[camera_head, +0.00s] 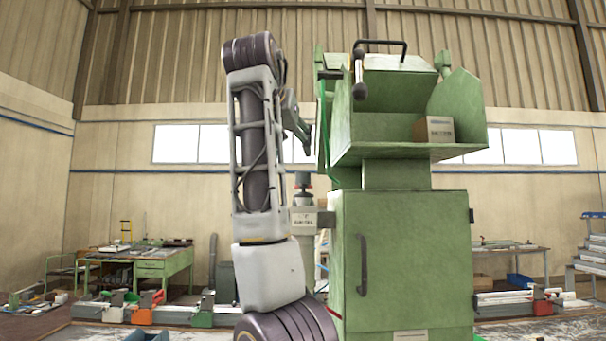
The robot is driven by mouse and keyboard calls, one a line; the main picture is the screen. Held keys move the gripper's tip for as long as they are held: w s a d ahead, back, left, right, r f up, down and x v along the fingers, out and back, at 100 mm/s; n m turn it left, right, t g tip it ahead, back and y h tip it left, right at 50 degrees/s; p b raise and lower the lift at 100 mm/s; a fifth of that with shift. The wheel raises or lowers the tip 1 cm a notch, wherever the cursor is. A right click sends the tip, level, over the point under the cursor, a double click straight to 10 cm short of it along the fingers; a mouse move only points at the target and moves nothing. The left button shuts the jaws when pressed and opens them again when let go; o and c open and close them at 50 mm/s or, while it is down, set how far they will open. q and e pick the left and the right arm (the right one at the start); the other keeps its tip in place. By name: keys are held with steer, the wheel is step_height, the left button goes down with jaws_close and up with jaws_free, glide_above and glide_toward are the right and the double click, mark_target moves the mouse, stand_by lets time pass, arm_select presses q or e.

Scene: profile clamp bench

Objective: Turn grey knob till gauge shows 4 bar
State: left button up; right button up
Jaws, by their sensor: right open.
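A grey knob (303,179) with an orange-red ring under it tops an upright grey fitting, left of the green machine (405,262). A small label plate (304,219) sits below the knob; its text is too small to read surely. My right gripper (306,140) is open above the knob and apart from it, near the machine's left side. It is partly hidden behind my right arm, which stands upright in the middle of the picture. I cannot make out a gauge or its reading. My left gripper is out of view.
A cardboard box (433,129) sits on the machine's upper shelf. A black handle (362,265) stands out from its door. A green workbench (150,262) stands at the back left, another bench (512,262) at the back right. Orange and grey clamp parts (150,306) lie at lower left.

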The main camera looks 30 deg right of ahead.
mark_target(303, 173)
steer(key=shift+p+x, duration=1.6)
steer(key=shift+x, duration=5.4)
steer(key=shift+a, duration=0.1)
steer(key=shift+c, duration=0.3)
